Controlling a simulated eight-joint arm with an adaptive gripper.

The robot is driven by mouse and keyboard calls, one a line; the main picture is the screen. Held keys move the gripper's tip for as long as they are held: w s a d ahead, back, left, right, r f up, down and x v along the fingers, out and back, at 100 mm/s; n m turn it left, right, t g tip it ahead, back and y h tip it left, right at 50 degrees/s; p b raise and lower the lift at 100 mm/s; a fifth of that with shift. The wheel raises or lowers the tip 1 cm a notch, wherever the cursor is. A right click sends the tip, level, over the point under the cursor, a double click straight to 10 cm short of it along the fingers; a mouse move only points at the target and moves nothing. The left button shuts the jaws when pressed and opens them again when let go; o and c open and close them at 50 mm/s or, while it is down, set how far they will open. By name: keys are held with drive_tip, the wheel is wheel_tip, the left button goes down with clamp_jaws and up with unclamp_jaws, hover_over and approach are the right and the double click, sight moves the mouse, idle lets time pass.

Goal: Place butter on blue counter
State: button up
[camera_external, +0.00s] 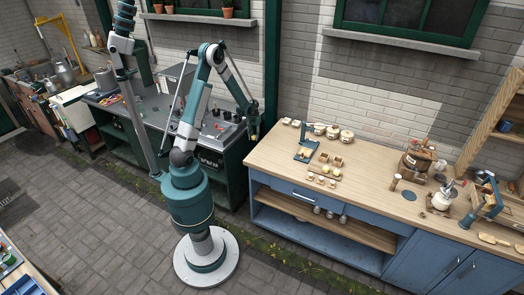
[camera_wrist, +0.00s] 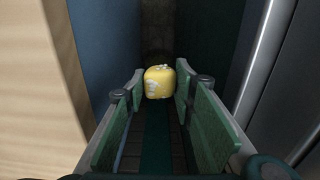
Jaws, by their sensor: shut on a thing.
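The butter is a small yellow block (camera_wrist: 158,82) with whitish patches, seen in the wrist view between the far ends of my gripper's two green fingers (camera_wrist: 160,88). My gripper is shut on it. In the external view my gripper (camera_external: 254,130) hangs at the left end of the blue counter (camera_external: 310,203), beside its wooden top (camera_external: 268,156). I cannot make out the butter there. In the wrist view the wooden top (camera_wrist: 35,90) lies to the left of the fingers, with a dark gap below them.
A dark green stove unit (camera_external: 208,158) stands left of the blue counter. Small pots (camera_external: 318,129), a blue stand (camera_external: 305,150) and small pale pieces (camera_external: 322,180) are on the wooden top. A wooden churn (camera_external: 415,163) stands farther right. The top's front left is clear.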

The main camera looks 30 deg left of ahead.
sight(254, 136)
drive_tip(key=shift+r, duration=0.1)
wheel_tip(254, 136, up, 21)
drive_tip(key=w+d+r+m+p, duration=0.1)
drive_tip(key=w+d+r+m, duration=0.1)
drive_tip(key=w+d, duration=0.65)
drive_tip(key=w+d+r+m, duration=0.25)
drive_tip(key=w+d, duration=0.25)
drive_tip(key=d, duration=0.7)
drive_tip(key=w+d+m, duration=0.2)
drive_tip(key=d, duration=1)
drive_tip(key=w+d+m, duration=0.3)
drive_tip(key=d, duration=1)
drive_tip(key=s+d+f+m+p, duration=0.1)
drive_tip(key=s+d+m, duration=0.15)
drive_tip(key=d, duration=0.95)
drive_tip(key=s+d+m+p, duration=0.1)
drive_tip(key=s+d+m, duration=0.15)
drive_tip(key=d, duration=1.05)
drive_tip(key=s+d+f+m, duration=0.1)
drive_tip(key=s+d+m, duration=0.1)
drive_tip(key=s+d, duration=0.65)
drive_tip(key=s+d+f+m, duration=0.15)
drive_tip(key=s+d, duration=0.35)
drive_tip(key=d, duration=0.7)
drive_tip(key=shift+s+f+p, duration=0.2)
drive_tip(key=shift+f, duration=1.1)
drive_tip(key=shift+s+f+p, duration=0.15)
drive_tip(key=shift+s+f, duration=0.05)
drive_tip(key=shift+f, duration=1.1)
